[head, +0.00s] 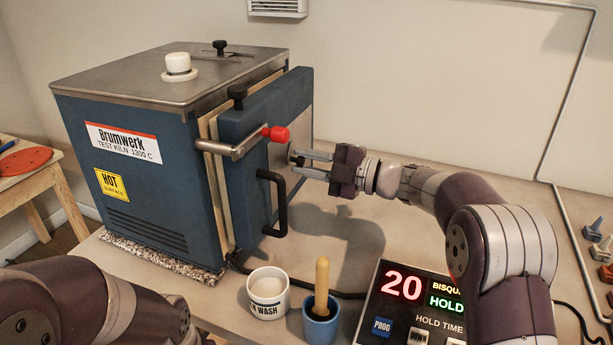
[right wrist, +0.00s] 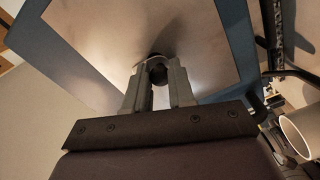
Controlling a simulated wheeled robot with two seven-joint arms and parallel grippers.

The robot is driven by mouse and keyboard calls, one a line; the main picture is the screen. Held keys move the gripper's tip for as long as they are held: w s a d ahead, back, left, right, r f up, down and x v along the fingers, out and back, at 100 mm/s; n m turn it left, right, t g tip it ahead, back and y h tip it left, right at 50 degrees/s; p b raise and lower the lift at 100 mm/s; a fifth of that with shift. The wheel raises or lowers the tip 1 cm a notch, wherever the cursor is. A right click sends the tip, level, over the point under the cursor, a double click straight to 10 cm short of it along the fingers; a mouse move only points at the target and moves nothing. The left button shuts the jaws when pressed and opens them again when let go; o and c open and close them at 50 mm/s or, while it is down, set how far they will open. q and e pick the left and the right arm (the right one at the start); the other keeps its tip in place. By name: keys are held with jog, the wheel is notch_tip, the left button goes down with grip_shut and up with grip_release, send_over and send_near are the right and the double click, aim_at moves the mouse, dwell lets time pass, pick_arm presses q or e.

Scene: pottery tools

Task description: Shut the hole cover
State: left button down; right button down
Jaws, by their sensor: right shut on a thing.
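The blue kiln's door (head: 252,120) stands slightly ajar, with a pale metal plate on its outer face. My right gripper (head: 296,159) reaches this face from the right. In the right wrist view, its two fingers (right wrist: 158,75) are shut on a small dark knob, which I take to be that of the hole cover (right wrist: 156,56). A thin rounded edge shows just beyond the fingertips. The fingers hide most of the cover, and I cannot tell how much of the hole it covers. My left arm is at the lower left; its gripper is out of view.
A red-tipped latch lever (head: 243,146) and a black door handle (head: 274,203) stick out near my right gripper. A white cup (head: 268,293), a blue pot with a wooden-handled tool (head: 321,320) and a controller (head: 412,310) stand below on the table.

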jog(key=shift+w+d+f+n+b, duration=0.1)
jog(key=shift+w+n+b, duration=0.1)
jog(key=shift+n+b, duration=0.55)
jog(key=shift+w+d+f+n+b, duration=0.1)
jog(key=shift+w+n+b, duration=0.05)
jog(key=shift+n+b, duration=0.6)
jog(key=shift+n, duration=0.3)
jog(key=c, duration=1)
grip_release()
jog(key=shift+r, duration=0.1)
jog(key=v, duration=1.2)
jog(key=shift+s+d, duration=0.15)
jog(key=shift+d, duration=0.15)
